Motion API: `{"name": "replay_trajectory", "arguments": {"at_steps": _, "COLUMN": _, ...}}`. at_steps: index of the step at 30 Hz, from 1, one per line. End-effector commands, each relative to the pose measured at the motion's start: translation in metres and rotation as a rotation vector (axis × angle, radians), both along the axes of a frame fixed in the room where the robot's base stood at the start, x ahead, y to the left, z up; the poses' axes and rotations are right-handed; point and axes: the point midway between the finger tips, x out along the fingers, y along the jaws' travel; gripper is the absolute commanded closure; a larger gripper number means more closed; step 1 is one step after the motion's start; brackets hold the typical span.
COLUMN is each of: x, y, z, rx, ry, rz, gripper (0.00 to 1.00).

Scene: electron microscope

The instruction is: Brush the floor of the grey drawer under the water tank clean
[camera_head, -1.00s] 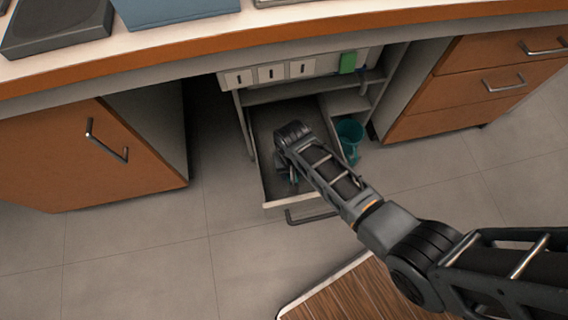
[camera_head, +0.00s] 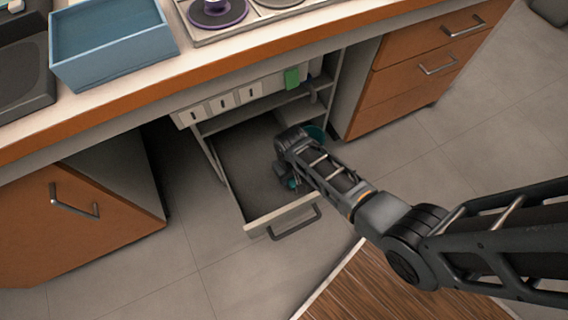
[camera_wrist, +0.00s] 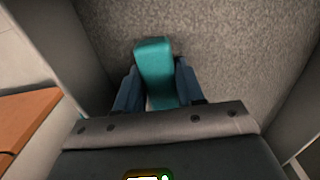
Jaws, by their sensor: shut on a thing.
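The grey drawer (camera_head: 240,165) is pulled out beneath the counter, with its floor open to view. My gripper (camera_head: 293,184) reaches down into its right part, near the right wall. In the wrist view, my gripper's two dark blue fingers (camera_wrist: 157,92) are shut on a teal brush (camera_wrist: 154,62). The brush lies over the mottled grey drawer floor (camera_wrist: 235,60). Its bristles are hidden, so I cannot tell whether they touch the floor. I cannot tell dust from the floor's speckled texture. I cannot make out the water tank for certain.
White slotted boxes (camera_head: 222,103) and a green item (camera_head: 291,77) sit above the drawer. A teal bucket (camera_head: 317,132) stands beside it, partly behind my arm. Orange-fronted cabinets (camera_head: 430,60) flank the opening. The drawer's left part is clear.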

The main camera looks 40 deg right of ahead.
Motion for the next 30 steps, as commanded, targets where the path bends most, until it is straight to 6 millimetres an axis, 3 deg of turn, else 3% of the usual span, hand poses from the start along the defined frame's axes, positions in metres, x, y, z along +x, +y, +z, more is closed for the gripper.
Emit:
{"name": "replay_trajectory", "arguments": {"at_steps": 5, "x": 0.003, "y": 0.008, "z": 0.0, "rx": 0.0, "ry": 0.0, "rz": 0.003, "gripper": 0.92}}
{"name": "replay_trajectory", "arguments": {"at_steps": 30, "x": 0.029, "y": 0.088, "z": -0.001, "rx": 0.0, "ry": 0.0, "rz": 0.002, "gripper": 0.92}}
